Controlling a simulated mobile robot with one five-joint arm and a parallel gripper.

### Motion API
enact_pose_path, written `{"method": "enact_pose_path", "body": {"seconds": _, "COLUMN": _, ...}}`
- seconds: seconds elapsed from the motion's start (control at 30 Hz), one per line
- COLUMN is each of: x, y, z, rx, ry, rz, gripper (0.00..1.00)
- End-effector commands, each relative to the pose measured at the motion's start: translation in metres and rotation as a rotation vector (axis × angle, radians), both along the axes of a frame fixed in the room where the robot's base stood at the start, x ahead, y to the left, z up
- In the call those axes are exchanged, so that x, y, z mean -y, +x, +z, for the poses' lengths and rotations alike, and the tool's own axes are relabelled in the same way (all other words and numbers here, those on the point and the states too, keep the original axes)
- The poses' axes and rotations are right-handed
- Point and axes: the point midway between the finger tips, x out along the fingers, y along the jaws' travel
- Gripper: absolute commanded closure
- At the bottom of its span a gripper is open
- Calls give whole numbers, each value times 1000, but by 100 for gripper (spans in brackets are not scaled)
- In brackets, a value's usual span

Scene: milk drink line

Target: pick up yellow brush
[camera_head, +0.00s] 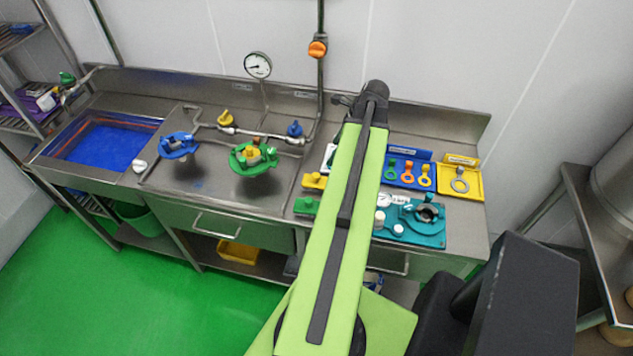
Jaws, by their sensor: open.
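A small yellow item (314,181), which looks like the yellow brush, lies on the steel counter just left of my raised green arm. Its right end is close to the arm's edge, and its full shape is too small to make out. A similar green item (305,205) lies just in front of it. My arm rises across the middle of the picture to a dark joint above the counter's back. My gripper's jaws cannot be made out.
Right of my arm are a blue tray (404,183), a yellow tray (476,190) and a teal tray (436,239) with parts. Blue and green valves (178,147) (240,163) stand left, beside a blue-filled sink (103,145). The steel counter (225,193) has bare room left of the yellow item.

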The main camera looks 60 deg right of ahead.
Motion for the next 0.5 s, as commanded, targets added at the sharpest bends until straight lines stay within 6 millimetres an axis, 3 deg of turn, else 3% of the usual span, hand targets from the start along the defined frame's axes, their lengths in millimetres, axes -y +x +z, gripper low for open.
{"method": "enact_pose_path", "body": {"seconds": 0.17, "x": -2, "y": 5, "z": -17, "rx": -1, "ry": -1, "rz": 5, "gripper": 24}}
{"method": "enact_pose_path", "body": {"seconds": 0.5, "x": -10, "y": 30, "z": -86, "rx": -1, "ry": -2, "rz": 7, "gripper": 24}}
